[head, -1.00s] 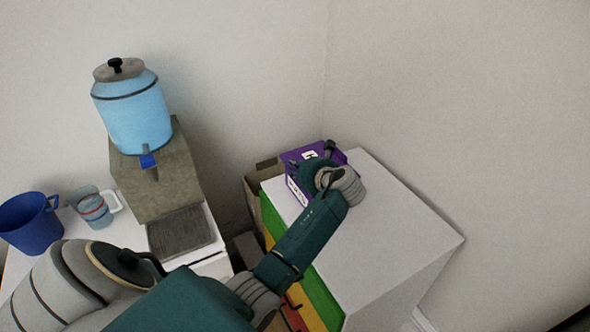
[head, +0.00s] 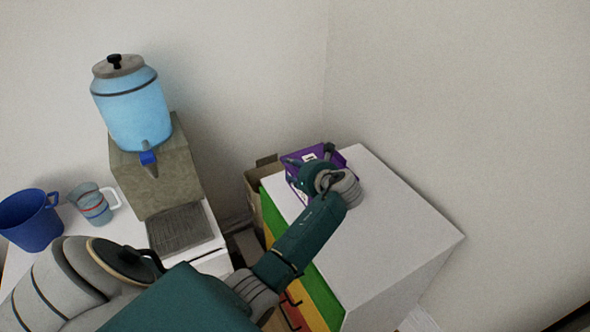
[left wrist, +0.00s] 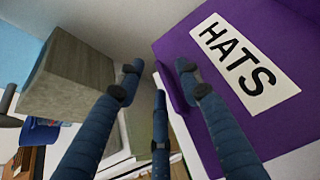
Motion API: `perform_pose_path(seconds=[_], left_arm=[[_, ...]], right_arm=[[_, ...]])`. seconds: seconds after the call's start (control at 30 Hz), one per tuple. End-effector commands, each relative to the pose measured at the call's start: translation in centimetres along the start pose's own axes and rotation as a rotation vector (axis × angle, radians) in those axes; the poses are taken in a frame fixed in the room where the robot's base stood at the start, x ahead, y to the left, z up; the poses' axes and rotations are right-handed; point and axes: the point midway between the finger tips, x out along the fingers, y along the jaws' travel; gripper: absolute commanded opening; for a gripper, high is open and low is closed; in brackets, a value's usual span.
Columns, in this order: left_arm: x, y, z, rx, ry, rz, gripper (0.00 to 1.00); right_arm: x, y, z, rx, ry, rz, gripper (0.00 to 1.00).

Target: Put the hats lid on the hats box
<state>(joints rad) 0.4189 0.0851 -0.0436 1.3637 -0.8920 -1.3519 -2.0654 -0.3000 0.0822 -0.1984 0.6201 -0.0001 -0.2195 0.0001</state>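The purple hats box and lid show as one purple shape (head: 322,153) at the back corner of the white-topped cabinet, partly behind my left gripper (head: 309,163). I cannot tell the lid from the box there. In the left wrist view a purple face (left wrist: 210,75) with a white HATS label (left wrist: 246,67) fills the right side. My left gripper shows there (left wrist: 158,75) with its fingers spread. A narrow purple edge (left wrist: 173,88) lies between the fingers, close to the right one. My right gripper is not in view.
The white cabinet top (head: 390,225) is clear in front and to the right. A brown open carton (head: 254,190) stands left of the cabinet. A blue water dispenser (head: 133,108), a blue mug (head: 31,222) and a clear mug (head: 92,204) are at left. Walls close the corner.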

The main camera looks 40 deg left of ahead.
Motion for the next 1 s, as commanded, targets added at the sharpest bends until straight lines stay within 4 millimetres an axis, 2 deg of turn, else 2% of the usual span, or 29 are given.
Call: perform_pose_path(seconds=[0.13,0.23,0.5,0.7,0.83,1.0], left_arm=[[-0.4,-0.1,-0.1,0.001,0.000,-0.001,0.36],[-1.6,-0.1,-0.1,0.001,0.000,-0.002,0.36],[-7.3,-0.1,-0.1,-0.001,0.001,-0.003,0.36],[-10.7,-0.1,-0.1,0.000,0.000,-0.002,0.36],[-11.7,0.0,0.0,0.000,0.000,-0.001,0.36],[-12.1,0.0,0.0,0.000,0.000,0.001,0.36]], right_arm=[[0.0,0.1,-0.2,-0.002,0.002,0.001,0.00],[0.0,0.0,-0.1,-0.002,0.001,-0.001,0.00],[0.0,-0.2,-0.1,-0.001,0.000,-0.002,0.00],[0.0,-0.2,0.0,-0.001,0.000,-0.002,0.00],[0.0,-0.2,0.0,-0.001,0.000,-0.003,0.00],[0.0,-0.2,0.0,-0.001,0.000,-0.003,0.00]])
